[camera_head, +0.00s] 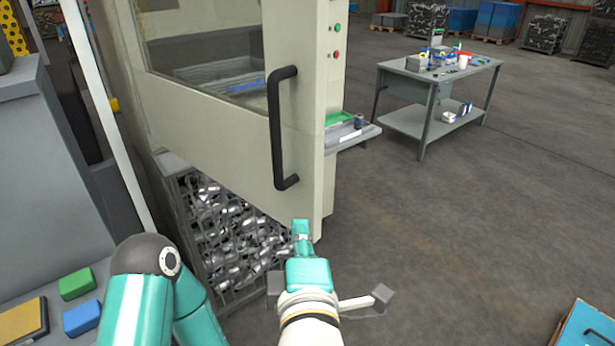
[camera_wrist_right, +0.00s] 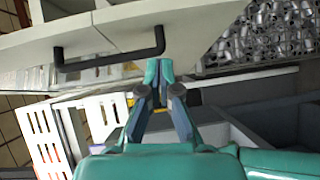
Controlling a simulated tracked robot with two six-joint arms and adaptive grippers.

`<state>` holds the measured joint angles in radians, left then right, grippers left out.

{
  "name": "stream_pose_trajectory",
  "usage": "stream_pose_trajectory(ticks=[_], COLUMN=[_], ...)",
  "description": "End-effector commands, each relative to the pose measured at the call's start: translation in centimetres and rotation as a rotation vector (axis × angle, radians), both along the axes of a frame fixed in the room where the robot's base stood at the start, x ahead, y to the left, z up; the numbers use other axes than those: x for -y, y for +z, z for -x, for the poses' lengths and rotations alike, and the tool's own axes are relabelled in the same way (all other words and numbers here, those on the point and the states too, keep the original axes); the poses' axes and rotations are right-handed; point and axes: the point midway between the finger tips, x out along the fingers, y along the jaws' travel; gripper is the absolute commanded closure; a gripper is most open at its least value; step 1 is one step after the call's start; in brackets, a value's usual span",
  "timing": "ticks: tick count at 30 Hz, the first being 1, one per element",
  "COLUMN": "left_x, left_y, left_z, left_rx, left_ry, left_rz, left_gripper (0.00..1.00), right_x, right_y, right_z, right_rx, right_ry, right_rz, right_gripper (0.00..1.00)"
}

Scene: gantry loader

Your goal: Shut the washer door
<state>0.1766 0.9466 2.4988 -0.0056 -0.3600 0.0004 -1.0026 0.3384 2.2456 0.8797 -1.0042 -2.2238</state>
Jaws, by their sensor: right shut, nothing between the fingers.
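The washer door (camera_head: 230,130) is a large pale beige panel with a window, standing at an angle in front of me in the head view. Its long black handle (camera_head: 275,130) runs upright near the right edge. My right gripper (camera_head: 301,230) is shut and empty, just below the door's lower right corner in the picture. In the right wrist view the shut fingertips (camera_wrist_right: 158,70) point toward the door (camera_wrist_right: 200,35), beside the handle (camera_wrist_right: 110,60); contact cannot be told. My left gripper is not in view; only my left arm shows.
A wire crate of shiny metal parts (camera_head: 222,215) stands under the door. A grey bench (camera_head: 40,180) with coloured blocks is at the left. A small tray (camera_head: 355,134) juts out behind the door's right edge. A grey table (camera_head: 450,82) stands farther right, with open floor before it.

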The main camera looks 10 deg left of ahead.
Motion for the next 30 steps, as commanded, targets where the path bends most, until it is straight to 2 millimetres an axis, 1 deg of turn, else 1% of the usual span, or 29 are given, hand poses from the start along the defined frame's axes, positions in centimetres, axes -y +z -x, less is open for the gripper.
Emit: stream_pose_trajectory(ticks=[1,3,5,8,11,14,24,27,30], left_x=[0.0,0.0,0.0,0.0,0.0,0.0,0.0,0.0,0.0], left_y=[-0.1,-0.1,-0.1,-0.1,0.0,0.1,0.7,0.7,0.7], left_z=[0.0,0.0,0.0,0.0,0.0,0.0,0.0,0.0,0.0], left_rx=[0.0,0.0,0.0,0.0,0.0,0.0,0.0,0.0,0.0], left_ry=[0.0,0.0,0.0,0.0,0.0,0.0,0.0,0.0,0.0], left_rz=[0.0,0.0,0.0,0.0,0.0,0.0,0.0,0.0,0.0], left_gripper=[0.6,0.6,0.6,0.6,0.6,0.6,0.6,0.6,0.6], right_x=[-0.4,-0.6,-0.7,-0.9,-1.2,-1.7,-3.9,-2.9,-2.5], right_y=[1.5,2.7,3.3,3.6,3.5,3.5,3.5,3.5,3.5], right_z=[1.0,1.8,2.0,1.6,0.5,-1.1,-7.6,-9.0,-10.0], right_rx=[0.04,0.075,0.091,0.1,0.099,0.098,0.097,0.097,0.097], right_ry=[0.005,0.004,0.002,0.0,-0.001,-0.002,-0.001,-0.001,0.001], right_rz=[0.023,0.055,0.071,0.083,0.085,0.084,0.084,0.084,0.084], right_gripper=[1.0,1.0,1.0,1.0,1.0,1.0,1.0,1.0,1.0])
